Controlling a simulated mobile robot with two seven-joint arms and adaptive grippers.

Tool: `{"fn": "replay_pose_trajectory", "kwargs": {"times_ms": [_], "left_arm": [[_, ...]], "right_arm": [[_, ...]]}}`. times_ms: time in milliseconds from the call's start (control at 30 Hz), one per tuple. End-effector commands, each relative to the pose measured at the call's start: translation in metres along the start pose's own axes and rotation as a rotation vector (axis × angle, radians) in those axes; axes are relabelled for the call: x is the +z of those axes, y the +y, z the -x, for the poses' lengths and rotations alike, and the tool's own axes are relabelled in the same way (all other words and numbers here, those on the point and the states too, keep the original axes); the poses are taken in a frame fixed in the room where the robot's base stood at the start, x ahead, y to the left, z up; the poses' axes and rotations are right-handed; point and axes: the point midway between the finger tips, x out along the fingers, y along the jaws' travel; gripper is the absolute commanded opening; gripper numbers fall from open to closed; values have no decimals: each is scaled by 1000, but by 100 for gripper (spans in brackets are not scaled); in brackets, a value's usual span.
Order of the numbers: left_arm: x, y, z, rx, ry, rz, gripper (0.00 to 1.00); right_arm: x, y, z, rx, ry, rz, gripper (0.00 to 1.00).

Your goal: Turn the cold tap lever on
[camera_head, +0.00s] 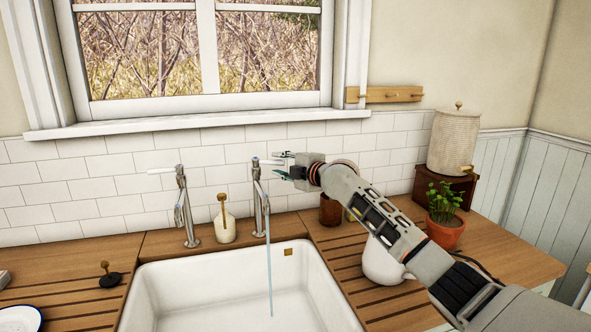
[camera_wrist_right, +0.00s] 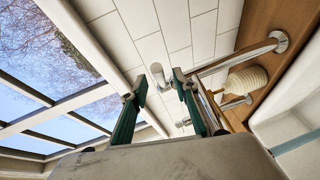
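The right tap (camera_head: 260,205) is a chrome pillar tap on the worktop behind the sink, and water runs from its spout into the basin. Its white lever (camera_head: 270,162) points right, towards my right gripper (camera_head: 279,164). The lever's rounded white end (camera_wrist_right: 157,72) shows between the fingertips in the wrist view; I cannot tell whether they touch it. My right gripper (camera_wrist_right: 154,86) is open, with its green fingers spread. The left tap (camera_head: 186,210) has a white lever (camera_head: 160,170) pointing left, and no water shows from it. My left gripper is not in view.
The white sink (camera_head: 150,300) lies below the taps. A soap bottle (camera_head: 224,226) stands between them. A brown cup (camera_head: 330,211), a white jug (camera_head: 380,265) and a potted plant (camera_head: 445,230) stand beneath or beside my right arm. The tiled wall (camera_head: 110,190) and window sill (camera_head: 200,124) are close behind.

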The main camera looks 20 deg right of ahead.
Motion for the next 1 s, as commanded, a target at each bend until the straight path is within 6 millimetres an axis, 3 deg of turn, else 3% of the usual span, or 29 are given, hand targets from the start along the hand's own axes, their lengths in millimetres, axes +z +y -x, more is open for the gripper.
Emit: {"fn": "replay_pose_trajectory", "kwargs": {"times_ms": [500,700,1000], "left_arm": [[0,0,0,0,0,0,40],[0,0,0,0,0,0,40],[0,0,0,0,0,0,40]], "right_arm": [[1,-1,74,-1,-1,2,30],[0,-1,86,-2,-1,1,30],[0,-1,87,-2,-1,1,30]]}}
